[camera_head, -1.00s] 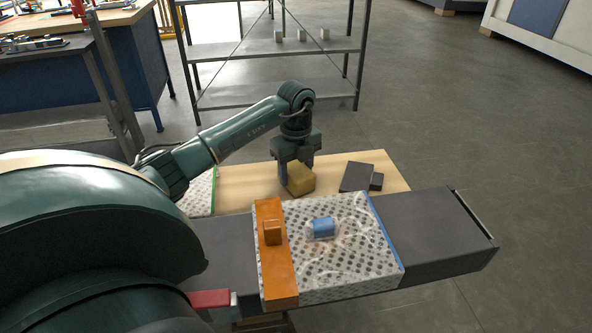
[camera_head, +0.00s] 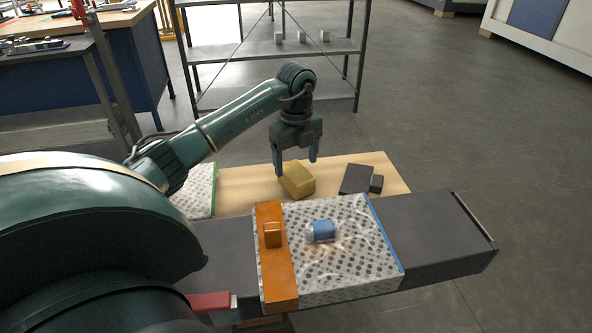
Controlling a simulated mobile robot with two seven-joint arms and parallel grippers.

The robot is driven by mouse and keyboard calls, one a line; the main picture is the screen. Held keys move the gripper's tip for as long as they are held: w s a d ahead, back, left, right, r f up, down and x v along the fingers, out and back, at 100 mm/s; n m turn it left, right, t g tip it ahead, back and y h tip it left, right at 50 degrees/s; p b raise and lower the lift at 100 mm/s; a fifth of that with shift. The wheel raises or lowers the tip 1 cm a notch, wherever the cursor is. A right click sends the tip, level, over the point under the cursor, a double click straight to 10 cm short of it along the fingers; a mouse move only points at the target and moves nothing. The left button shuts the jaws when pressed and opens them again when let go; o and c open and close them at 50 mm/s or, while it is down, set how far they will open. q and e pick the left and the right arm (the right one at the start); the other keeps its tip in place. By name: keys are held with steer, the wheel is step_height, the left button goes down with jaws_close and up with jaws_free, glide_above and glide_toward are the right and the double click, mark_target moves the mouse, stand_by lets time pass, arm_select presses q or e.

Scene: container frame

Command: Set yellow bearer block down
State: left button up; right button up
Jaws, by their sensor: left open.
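The yellow bearer block (camera_head: 298,181) rests on the light wooden board behind the dark beam, toward the board's middle. My left gripper (camera_head: 296,169) is above it, pointing down, with its two fingers spread apart. The fingertips are near the block's top, one on each side, and the block is not gripped. The block looks slightly turned. My right gripper is not in view.
A dark grey block pair (camera_head: 358,179) lies right of the yellow block on the wooden board (camera_head: 240,184). In front, a dotted panel (camera_head: 345,265) with an orange strip (camera_head: 272,285) and blue piece (camera_head: 322,230) lies across the dark beam (camera_head: 440,235). Shelving (camera_head: 270,50) stands behind.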

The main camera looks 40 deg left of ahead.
mark_target(296, 172)
arm_select(q)
step_height(296, 172, up, 8)
steer(key=shift+f, duration=0.1)
stand_by(0.5)
